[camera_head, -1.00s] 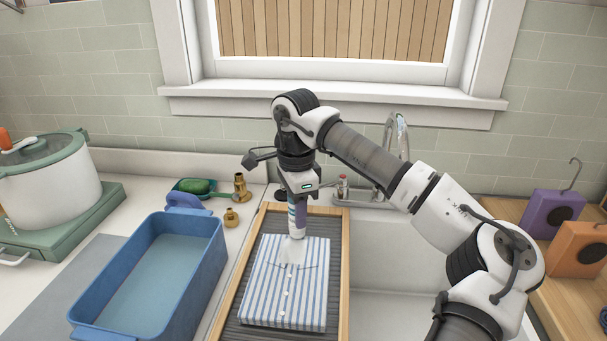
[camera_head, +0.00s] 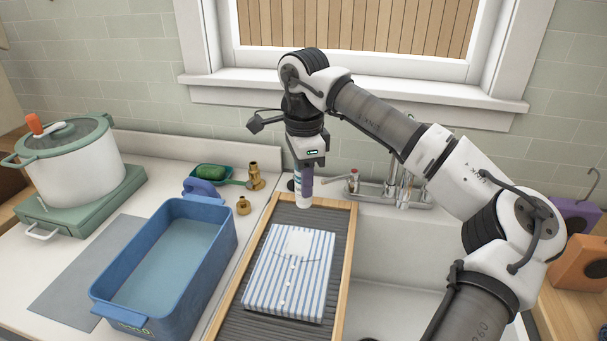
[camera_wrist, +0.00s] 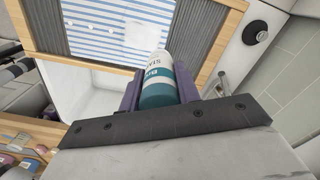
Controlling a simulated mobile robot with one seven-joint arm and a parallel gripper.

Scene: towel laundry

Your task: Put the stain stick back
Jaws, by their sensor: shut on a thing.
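My gripper (camera_head: 302,182) is shut on the stain stick (camera_head: 302,196), a white and teal tube held upright above the far part of the washboard. In the wrist view the stain stick (camera_wrist: 158,82) sits between purple finger pads, its label partly hidden. A blue-and-white striped folded towel (camera_head: 277,290) lies on the ribbed washboard (camera_head: 342,250) with its wooden frame. The towel bears a pale patch (camera_head: 299,243) at its far end and several small white marks. The stick is apart from the towel.
A blue tub of water (camera_head: 222,245) stands left of the washboard. The tap (camera_head: 392,175) and sink are right. A pot (camera_head: 75,165) stands far left; purple and orange blocks (camera_head: 583,262) stand far right.

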